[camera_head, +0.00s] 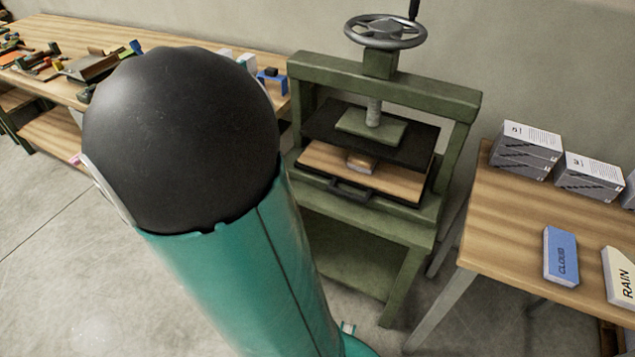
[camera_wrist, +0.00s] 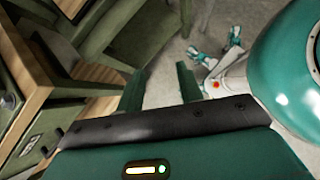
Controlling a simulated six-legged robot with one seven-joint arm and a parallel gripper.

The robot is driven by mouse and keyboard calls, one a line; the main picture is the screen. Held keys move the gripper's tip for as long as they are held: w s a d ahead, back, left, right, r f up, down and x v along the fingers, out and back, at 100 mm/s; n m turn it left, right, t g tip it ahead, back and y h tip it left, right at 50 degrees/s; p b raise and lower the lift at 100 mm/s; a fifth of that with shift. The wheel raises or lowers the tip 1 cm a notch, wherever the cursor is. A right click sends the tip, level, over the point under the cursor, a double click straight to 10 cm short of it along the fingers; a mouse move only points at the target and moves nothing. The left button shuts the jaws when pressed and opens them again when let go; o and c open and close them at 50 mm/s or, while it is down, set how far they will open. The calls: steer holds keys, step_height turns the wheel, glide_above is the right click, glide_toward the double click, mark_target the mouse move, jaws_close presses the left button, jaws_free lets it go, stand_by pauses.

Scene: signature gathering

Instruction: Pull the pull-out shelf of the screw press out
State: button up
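The green screw press (camera_head: 460,130) stands against the wall in the head view, with a grey handwheel (camera_head: 385,32) on top and a screw down to a dark plate. Under the plate lies the pull-out shelf (camera_head: 395,181), a wooden board with a black front edge and a black handle (camera_head: 350,190). The shelf sits within the frame, its front near the press's front. A small tan block (camera_head: 361,162) is on it. My gripper (camera_wrist: 160,80) shows in the wrist view, fingers apart with nothing between them. It is hidden in the head view.
My arm covers the left middle of the head view. A table (camera_head: 490,225) on the right carries stacked boxes, a blue block (camera_head: 561,256) labelled CLOUD and a cream one (camera_head: 618,275) labelled RAIN. A cluttered workbench (camera_head: 45,30) stands on the left. Bare floor shows at left.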

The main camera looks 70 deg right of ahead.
steer(key=s+d+f+n+g+h, duration=0.4)
steer(key=d+f+n, duration=0.45)
steer(key=d, duration=0.35)
steer(key=n+h, duration=0.5)
steer(key=n, duration=0.7)
glide_toward(345, 196)
steer(key=shift+t, duration=0.3)
steer(key=x, duration=0.9)
steer(key=shift+s, duration=0.2)
jaws_close()
